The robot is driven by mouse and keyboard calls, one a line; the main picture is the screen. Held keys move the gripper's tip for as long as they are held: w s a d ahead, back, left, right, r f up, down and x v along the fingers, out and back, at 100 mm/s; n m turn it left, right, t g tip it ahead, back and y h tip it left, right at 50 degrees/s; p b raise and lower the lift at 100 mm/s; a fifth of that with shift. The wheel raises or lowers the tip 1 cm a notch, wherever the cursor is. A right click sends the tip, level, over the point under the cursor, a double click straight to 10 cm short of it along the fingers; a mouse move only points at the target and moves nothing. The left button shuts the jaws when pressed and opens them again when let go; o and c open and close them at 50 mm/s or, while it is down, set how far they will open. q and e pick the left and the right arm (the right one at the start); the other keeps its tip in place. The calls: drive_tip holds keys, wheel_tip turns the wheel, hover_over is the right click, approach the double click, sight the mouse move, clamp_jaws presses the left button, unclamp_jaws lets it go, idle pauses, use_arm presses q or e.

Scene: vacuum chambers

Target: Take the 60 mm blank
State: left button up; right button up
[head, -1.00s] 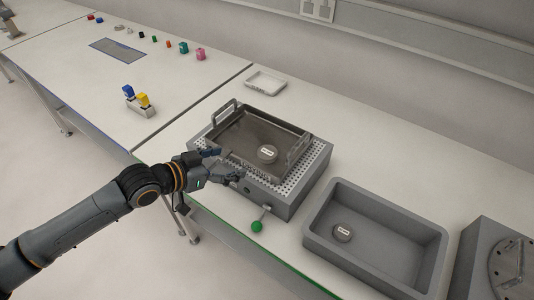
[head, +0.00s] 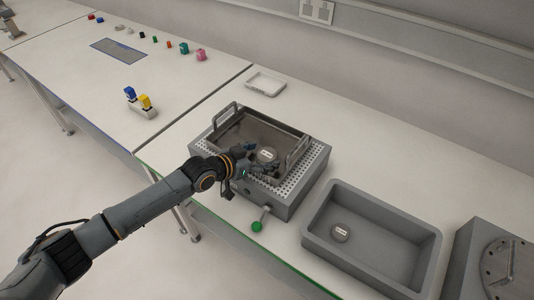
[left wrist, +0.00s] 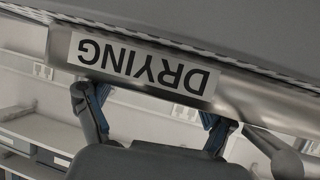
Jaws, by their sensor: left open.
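A small round metal blank (head: 267,154) with a white label lies in the dark metal tray (head: 228,125). A similar labelled blank (head: 340,233) lies in the grey bin (head: 427,257). The labels are too small to read, so I cannot tell which is 60 mm. My left gripper (head: 261,161) reaches over the tray's near side, open, its fingers beside the blank in the tray; I cannot tell whether they touch it. In the left wrist view the open fingers (left wrist: 152,108) lie before a shiny metal surface (left wrist: 240,95) with an upside-down "DRYING" label. My right gripper is not in view.
The tray has upright handles and sits on a perforated grey block (head: 318,165). A green-knobbed lever (head: 257,226) sticks out in front. A white dish (head: 265,83) stands behind. A grey machine (head: 495,262) stands right of the bin. The bench behind the bin is clear.

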use_arm(q)
drive_tip(key=shift+w+d+f, duration=0.2)
drive_tip(key=shift+d, duration=0.05)
drive_tip(key=c, duration=1.3)
drive_tip(key=shift+r, duration=0.1)
